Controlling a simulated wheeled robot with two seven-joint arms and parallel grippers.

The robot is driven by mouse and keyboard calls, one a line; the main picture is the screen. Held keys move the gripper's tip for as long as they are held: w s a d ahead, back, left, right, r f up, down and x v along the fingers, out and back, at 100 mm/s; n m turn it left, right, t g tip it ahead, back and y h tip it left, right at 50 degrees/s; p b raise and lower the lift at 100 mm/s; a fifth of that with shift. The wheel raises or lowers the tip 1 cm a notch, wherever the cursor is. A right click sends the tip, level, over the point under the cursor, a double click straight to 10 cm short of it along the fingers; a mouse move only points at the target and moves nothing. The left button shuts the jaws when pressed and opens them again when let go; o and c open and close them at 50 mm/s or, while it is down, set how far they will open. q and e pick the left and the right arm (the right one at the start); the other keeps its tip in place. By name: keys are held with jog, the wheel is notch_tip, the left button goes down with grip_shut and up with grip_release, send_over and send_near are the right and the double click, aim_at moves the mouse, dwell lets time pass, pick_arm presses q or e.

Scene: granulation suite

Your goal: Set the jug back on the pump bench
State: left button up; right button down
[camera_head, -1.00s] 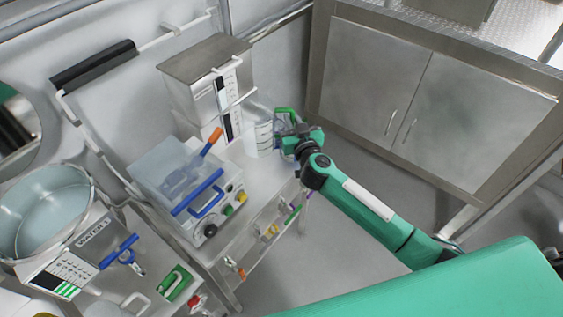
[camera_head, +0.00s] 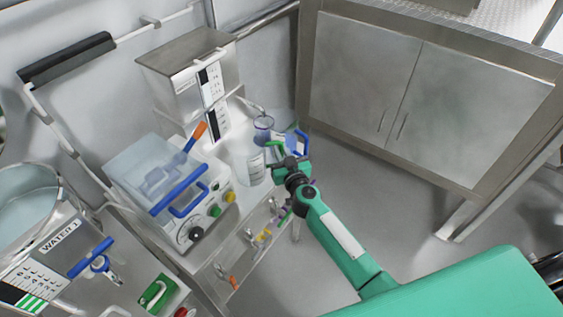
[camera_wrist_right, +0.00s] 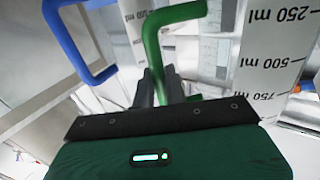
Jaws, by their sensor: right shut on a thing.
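The jug (camera_head: 251,167) is a clear vessel with a printed scale and a green handle (camera_head: 276,149). My right gripper (camera_head: 287,160) is shut on that handle. In the right wrist view the green handle (camera_wrist_right: 155,45) runs between the fingers, and the jug wall (camera_wrist_right: 273,60) with its ml marks is to the right. The jug appears upright at the right end of the white bench (camera_head: 240,200); I cannot tell whether its base touches the top. My left gripper is not in view.
A second clear vessel (camera_head: 263,127) with a blue handle (camera_head: 300,142) stands close behind the jug. A tall steel-and-white instrument (camera_head: 190,75) and a lidded unit with a blue handle (camera_head: 155,175) occupy the bench to the left. A steel cabinet (camera_head: 430,100) is at right.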

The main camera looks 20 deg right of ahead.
jog(key=shift+f+b, duration=1)
jog(key=shift+f, duration=0.7)
jog(key=shift+f, duration=0.15)
jog(key=c, duration=1.5)
grip_release()
jog(key=shift+o, duration=0.2)
jog(key=shift+r, duration=0.35)
jog(key=s, duration=1.2)
jog(key=shift+d+p, duration=0.3)
jog(key=shift+p, duration=0.15)
